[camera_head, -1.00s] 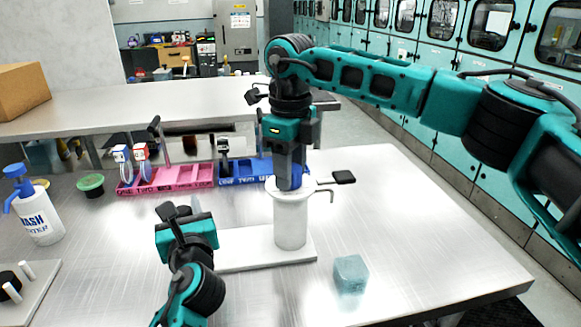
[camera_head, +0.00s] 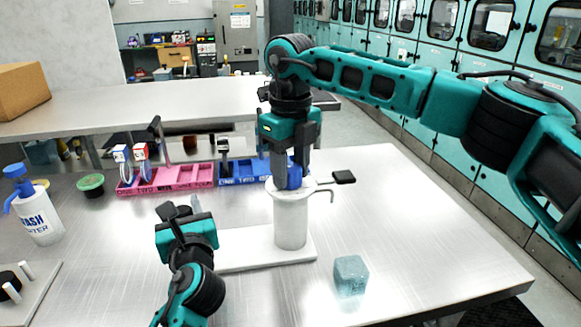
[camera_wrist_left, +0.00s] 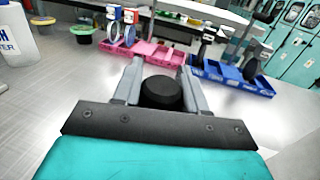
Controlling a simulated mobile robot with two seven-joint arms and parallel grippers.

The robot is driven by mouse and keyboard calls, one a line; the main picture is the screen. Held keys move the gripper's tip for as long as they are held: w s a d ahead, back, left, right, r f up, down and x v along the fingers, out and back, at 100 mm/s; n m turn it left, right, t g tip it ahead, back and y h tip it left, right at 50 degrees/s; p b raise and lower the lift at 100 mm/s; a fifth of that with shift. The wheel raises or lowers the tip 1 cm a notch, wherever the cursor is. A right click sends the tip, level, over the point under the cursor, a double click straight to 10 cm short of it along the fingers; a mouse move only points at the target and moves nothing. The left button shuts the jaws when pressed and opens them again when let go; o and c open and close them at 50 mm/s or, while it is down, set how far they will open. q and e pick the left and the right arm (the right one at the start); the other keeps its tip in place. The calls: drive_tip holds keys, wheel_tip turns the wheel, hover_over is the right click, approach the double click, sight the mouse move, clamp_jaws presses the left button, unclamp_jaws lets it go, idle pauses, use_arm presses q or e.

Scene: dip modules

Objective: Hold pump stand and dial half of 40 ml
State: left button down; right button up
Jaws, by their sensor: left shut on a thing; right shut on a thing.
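My right gripper (camera_head: 288,182) points straight down and is shut on the blue dial. My left gripper (camera_head: 190,212) is low at the left end of the base. In the left wrist view its fingers (camera_wrist_left: 160,80) are shut on a round black-topped part (camera_wrist_left: 162,94), seemingly part of the stand. The left arm hides that part in the head view. Dial markings are not readable.
A translucent blue cube (camera_head: 351,275) lies right of the stand. Pink (camera_head: 190,178) and blue (camera_head: 240,172) racks stand behind. A wash bottle (camera_head: 36,212) and green-lidded jar (camera_head: 91,185) are at the left.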

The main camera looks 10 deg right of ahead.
sight(290, 167)
drive_tip(key=o, duration=1.1)
drive_tip(key=shift+c, duration=0.2)
wheel_tip(290, 167, up, 12)
use_arm(q)
drive_tip(key=c, duration=0.6)
unclamp_jaws()
